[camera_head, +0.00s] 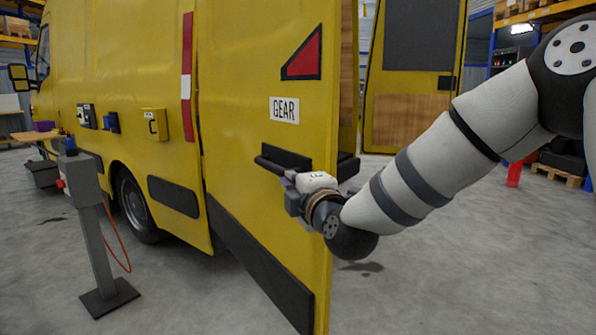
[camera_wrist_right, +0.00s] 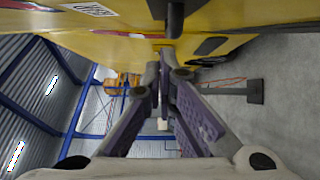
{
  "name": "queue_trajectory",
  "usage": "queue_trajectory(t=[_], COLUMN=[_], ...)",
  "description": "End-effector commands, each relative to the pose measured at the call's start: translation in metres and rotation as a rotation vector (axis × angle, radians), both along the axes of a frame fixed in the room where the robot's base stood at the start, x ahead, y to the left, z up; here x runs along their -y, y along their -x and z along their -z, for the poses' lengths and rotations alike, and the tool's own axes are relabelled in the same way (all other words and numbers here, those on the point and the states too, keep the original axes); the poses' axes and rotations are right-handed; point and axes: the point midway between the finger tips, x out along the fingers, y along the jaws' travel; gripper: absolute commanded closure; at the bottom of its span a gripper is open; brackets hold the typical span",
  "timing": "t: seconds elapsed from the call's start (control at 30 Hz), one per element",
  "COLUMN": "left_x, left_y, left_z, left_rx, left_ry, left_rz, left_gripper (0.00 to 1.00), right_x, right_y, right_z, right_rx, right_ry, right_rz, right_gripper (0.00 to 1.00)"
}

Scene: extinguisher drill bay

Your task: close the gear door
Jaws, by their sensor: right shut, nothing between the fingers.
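The gear door (camera_head: 262,60) is a yellow van door with a white "GEAR" label (camera_head: 284,109), a red triangle and a long black handle (camera_head: 284,160). It stands open, its free edge toward me. My right gripper (camera_head: 289,186) is at the outer face of the door, just below the handle's right part. It is shut and empty. In the right wrist view, the gripper (camera_wrist_right: 164,68) has its fingertips together close to the black handle (camera_wrist_right: 175,18); I cannot tell whether they touch it. My left gripper is not in view.
Another yellow door (camera_head: 400,95) stands behind the gear door's free edge. A grey post (camera_head: 93,230) with a box and orange cable stands at left by the van's wheel (camera_head: 135,205). The grey floor (camera_head: 460,270) at right is clear.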

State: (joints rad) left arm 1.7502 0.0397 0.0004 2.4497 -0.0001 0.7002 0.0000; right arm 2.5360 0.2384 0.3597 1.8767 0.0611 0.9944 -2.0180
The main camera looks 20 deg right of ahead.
Motion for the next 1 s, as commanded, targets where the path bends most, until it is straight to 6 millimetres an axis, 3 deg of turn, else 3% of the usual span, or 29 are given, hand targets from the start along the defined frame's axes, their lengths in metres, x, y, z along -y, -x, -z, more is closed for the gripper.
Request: queue_trajectory(t=[0.3,0.53,1.0], left_x=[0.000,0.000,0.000], left_y=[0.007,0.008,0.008], left_z=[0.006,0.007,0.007], left_rx=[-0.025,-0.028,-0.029], left_ry=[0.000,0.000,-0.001], left_rz=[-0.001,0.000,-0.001], left_gripper=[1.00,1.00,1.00], right_x=[0.000,0.030,0.034], right_y=[-0.068,-0.074,-0.075], right_z=[0.005,0.002,0.001], right_rx=[-0.006,-0.003,-0.002], right_ry=[-0.006,-0.004,-0.002], right_rz=[0.004,0.001,-0.001], right_gripper=[1.00,1.00,1.00])
